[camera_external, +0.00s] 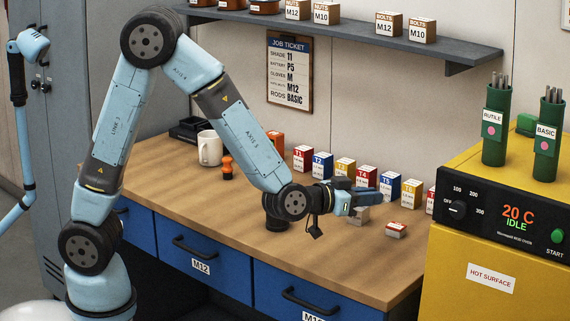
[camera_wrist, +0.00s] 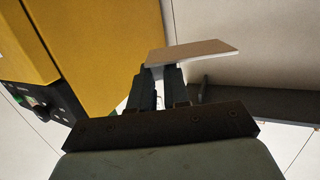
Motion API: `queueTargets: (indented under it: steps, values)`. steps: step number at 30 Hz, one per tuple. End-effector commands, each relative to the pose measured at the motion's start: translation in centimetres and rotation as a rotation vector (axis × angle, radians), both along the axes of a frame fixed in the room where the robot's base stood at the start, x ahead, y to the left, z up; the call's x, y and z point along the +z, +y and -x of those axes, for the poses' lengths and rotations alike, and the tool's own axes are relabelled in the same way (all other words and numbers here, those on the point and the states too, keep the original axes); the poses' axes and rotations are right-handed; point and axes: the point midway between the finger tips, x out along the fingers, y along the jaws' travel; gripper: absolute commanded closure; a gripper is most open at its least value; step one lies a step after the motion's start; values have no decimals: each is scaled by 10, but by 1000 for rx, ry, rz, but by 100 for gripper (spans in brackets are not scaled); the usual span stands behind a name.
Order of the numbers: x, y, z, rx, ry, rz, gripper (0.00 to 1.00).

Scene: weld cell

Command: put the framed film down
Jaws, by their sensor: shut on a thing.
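My gripper (camera_wrist: 158,78) is shut on the framed film (camera_wrist: 195,50). In the external view my gripper (camera_external: 364,195) is low over the right part of the wooden workbench (camera_external: 240,222), fingers pointing right. I cannot clearly make out the film there. A small grey block (camera_external: 357,214) shows just under the fingers; I cannot tell whether they touch.
A row of labelled boxes, among them T2 (camera_external: 322,165) and T5 (camera_external: 390,187), stands behind my gripper. A small red-and-white box (camera_external: 396,230) lies in front. The yellow oven (camera_external: 495,225) stands at the right. A white mug (camera_external: 209,148) is at the left. The front bench strip is clear.

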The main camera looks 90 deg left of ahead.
Motion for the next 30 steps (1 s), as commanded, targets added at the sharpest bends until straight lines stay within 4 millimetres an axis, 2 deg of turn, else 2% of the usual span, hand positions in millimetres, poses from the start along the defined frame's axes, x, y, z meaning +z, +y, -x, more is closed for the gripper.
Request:
queueTargets:
  steps: [6,12,27,30]
  values:
    - [-29,10,8,203,2,-1,100]
    - [-48,16,21,345,0,-2,100]
    - [-55,19,28,405,-2,0,100]
    - [-63,19,28,404,2,0,100]
